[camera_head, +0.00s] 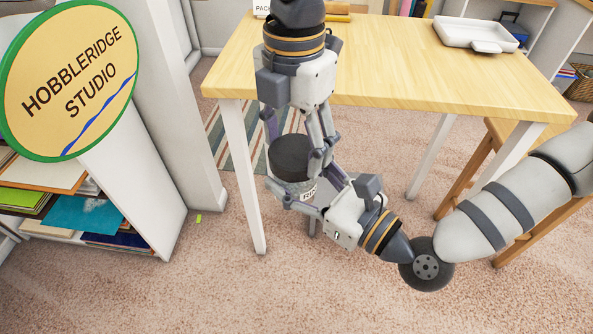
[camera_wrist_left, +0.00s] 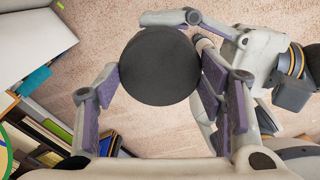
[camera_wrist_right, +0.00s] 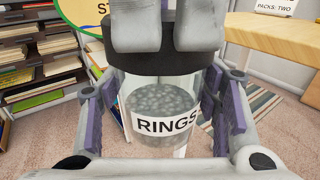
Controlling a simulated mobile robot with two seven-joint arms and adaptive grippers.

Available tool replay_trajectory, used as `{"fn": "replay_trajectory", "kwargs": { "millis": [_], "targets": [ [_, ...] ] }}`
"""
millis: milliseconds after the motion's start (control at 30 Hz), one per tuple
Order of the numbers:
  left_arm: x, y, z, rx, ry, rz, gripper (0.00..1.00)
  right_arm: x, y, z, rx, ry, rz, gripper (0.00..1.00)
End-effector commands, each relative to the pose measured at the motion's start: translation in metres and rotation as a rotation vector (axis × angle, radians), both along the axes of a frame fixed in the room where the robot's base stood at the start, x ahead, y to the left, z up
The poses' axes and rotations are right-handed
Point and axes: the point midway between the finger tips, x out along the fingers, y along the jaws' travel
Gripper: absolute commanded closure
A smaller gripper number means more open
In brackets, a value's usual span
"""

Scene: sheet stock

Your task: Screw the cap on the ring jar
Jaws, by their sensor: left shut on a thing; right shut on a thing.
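The ring jar (camera_wrist_right: 155,131) is clear, with grey pieces inside and a white label reading RINGS. It is upright in the air in front of the table. The dark round cap (camera_head: 289,156) sits on top of the jar; it also shows from above in the left wrist view (camera_wrist_left: 160,66). I cannot tell how tightly it is seated. My left gripper (camera_head: 294,140) comes down from above, shut on the cap. My right gripper (camera_head: 296,190) reaches in from the right, shut around the jar's body. Part of the jar is hidden by the fingers.
A wooden table (camera_head: 400,70) stands behind my grippers, with a white tray (camera_head: 474,35) at its right. A shelf unit with papers (camera_head: 85,215) and a round Hobbleridge Studio sign (camera_head: 68,80) are at the left. A wooden stool (camera_head: 497,130) is at the right. Open carpet lies below.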

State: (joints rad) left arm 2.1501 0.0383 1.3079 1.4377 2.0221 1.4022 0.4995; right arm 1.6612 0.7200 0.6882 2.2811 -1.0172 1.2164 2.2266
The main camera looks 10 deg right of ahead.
Motion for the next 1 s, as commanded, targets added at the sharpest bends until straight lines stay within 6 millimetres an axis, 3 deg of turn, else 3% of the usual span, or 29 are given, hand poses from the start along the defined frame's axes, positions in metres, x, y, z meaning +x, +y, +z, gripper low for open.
{"fn": "replay_trajectory", "kwargs": {
  "millis": [300,467,633,667,733,1000],
  "targets": [
    [-0.0004,0.0000,-0.0012,0.001,0.002,-1.226,0.71,0.0002,0.0003,0.0021,0.003,-0.005,0.001,1.00],
    [-0.0003,0.0002,-0.0013,0.003,0.002,-1.648,0.70,0.0002,0.0004,0.0022,0.003,-0.005,0.001,1.00],
    [-0.0001,0.0003,-0.0012,0.005,0.002,-1.684,0.70,0.0001,0.0005,0.0023,0.003,-0.005,0.001,1.00],
    [-0.0001,0.0004,-0.0012,0.004,0.002,-1.683,0.33,0.0001,0.0005,0.0023,0.003,-0.005,0.001,1.00],
    [-0.0001,0.0003,-0.0011,0.004,0.002,-1.682,0.17,0.0001,0.0005,0.0022,0.003,-0.005,0.001,1.00],
    [-0.0003,0.0000,-0.0008,0.003,0.001,-1.681,0.17,0.0002,0.0003,0.0016,0.002,-0.004,0.000,1.00]
  ]
}}
